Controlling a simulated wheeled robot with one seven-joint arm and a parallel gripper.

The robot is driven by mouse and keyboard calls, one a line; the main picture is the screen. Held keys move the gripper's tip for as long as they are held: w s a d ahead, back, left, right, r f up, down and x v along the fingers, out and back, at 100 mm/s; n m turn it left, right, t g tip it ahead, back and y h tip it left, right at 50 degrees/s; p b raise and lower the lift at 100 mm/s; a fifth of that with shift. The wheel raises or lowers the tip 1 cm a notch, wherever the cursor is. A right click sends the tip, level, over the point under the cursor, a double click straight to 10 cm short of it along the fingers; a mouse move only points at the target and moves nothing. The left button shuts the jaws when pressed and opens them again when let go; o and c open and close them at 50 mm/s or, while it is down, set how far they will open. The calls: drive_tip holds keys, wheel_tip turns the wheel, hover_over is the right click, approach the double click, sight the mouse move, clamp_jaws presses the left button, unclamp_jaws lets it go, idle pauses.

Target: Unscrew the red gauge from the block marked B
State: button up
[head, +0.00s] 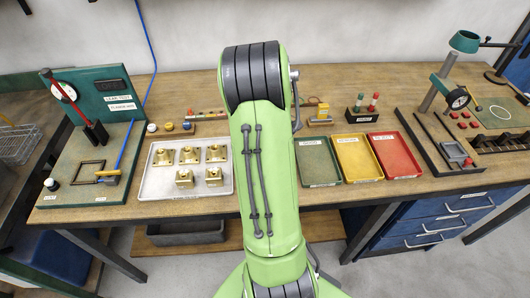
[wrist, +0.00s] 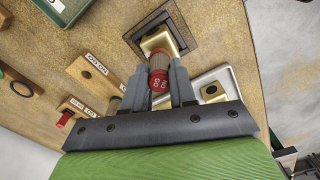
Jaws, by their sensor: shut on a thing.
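In the wrist view my gripper (wrist: 160,84) is shut on the red gauge (wrist: 159,79), which has a grey knurled middle part. The far end of the gauge meets a brass block (wrist: 154,42) that sits in a dark square frame (wrist: 172,28). I cannot tell how deep the gauge is in the block, and no letter B is readable on it. In the head view my green arm hides the gripper, the gauge and this block.
A white tray (head: 147,190) with several brass blocks stands left of my arm. Green (head: 318,182), yellow (head: 358,178) and red (head: 394,172) trays lie to the right. A wooden holder with a label (wrist: 92,75) is close left of my gripper in the wrist view.

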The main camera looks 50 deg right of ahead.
drive_tip(key=o, duration=0.8)
drive_tip(key=shift+c, duration=0.2)
